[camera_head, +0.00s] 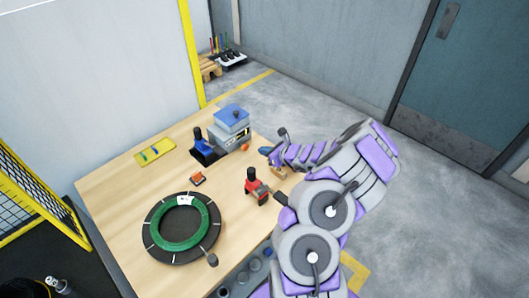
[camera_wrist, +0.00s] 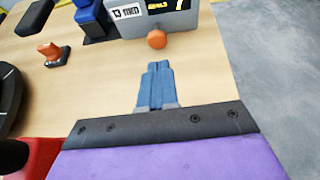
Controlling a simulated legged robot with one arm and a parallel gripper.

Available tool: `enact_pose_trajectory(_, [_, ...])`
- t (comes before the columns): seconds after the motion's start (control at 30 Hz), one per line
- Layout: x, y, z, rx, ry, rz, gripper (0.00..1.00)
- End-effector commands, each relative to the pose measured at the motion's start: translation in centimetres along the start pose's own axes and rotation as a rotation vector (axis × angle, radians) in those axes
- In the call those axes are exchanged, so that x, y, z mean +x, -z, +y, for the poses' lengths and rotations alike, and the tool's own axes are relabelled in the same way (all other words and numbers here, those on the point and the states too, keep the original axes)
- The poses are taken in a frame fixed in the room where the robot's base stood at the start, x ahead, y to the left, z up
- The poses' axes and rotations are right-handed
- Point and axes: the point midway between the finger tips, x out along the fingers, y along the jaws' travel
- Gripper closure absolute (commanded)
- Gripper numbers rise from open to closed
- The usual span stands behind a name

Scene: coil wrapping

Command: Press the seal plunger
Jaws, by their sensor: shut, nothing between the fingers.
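A grey machine (camera_head: 236,137) with a blue top and a small display stands at the far right of the table. Its front with the lit display also shows in the wrist view (camera_wrist: 190,23). A round orange knob (camera_wrist: 157,39), which looks like the seal plunger, sticks out of the machine's front. It shows in the head view (camera_head: 244,147) too. My gripper (camera_wrist: 159,66) is shut and empty, its blue fingers pointing at the knob. The fingertips appear just short of it, with a small gap.
A green and black coil ring (camera_head: 150,226) lies at the table's front. A red and black tool (camera_head: 252,183) stands near my arm. A blue tool (camera_head: 200,142) stands left of the machine. A small orange piece (camera_head: 198,179) and a yellow tray (camera_head: 165,145) lie on the wood.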

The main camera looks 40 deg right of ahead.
Motion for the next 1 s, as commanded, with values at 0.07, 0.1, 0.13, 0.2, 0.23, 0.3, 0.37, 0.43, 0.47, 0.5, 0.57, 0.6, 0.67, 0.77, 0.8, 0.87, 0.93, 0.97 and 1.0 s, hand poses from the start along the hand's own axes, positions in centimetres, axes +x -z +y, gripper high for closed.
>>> enact_pose_trajectory(0.07, [1.8,0.4,0.2,-0.002,-0.004,0.005,1.00])
enact_pose_trajectory(0.1, [2.5,0.4,0.3,-0.001,-0.004,0.004,1.00])
enact_pose_trajectory(0.13, [3.0,0.4,0.3,-0.001,-0.005,0.004,1.00])
enact_pose_trajectory(0.2, [4.2,0.3,0.3,-0.002,-0.005,0.004,1.00])
enact_pose_trajectory(0.23, [4.6,0.3,0.2,-0.003,-0.003,0.002,1.00])
enact_pose_trajectory(0.3, [5.5,0.1,0.2,-0.003,-0.002,0.000,1.00])
enact_pose_trajectory(0.37, [6.1,0.1,0.1,-0.002,-0.001,-0.001,1.00])
enact_pose_trajectory(0.43, [6.7,0.1,0.2,0.000,-0.002,-0.001,1.00])
enact_pose_trajectory(0.47, [6.9,0.1,0.2,0.000,-0.002,-0.001,1.00])
enact_pose_trajectory(0.5, [7.1,0.1,0.2,0.000,-0.003,-0.001,1.00])
enact_pose_trajectory(0.57, [7.3,0.1,0.2,0.000,-0.003,-0.001,1.00])
enact_pose_trajectory(0.6, [7.3,0.0,0.2,0.000,-0.003,-0.002,1.00])
enact_pose_trajectory(0.67, [7.3,0.0,0.2,0.001,-0.003,-0.002,1.00])
enact_pose_trajectory(0.77, [7.3,0.0,0.2,0.001,-0.002,-0.002,1.00])
enact_pose_trajectory(0.8, [7.3,0.0,0.2,0.001,-0.002,-0.002,1.00])
enact_pose_trajectory(0.87, [7.3,0.0,0.2,0.001,-0.002,-0.002,1.00])
enact_pose_trajectory(0.93, [7.4,-0.1,0.2,0.001,-0.002,-0.002,1.00])
enact_pose_trajectory(0.97, [7.5,-0.1,0.2,0.000,-0.002,-0.002,1.00])
enact_pose_trajectory(1.0, [7.6,-0.1,0.2,0.000,-0.003,-0.001,1.00])
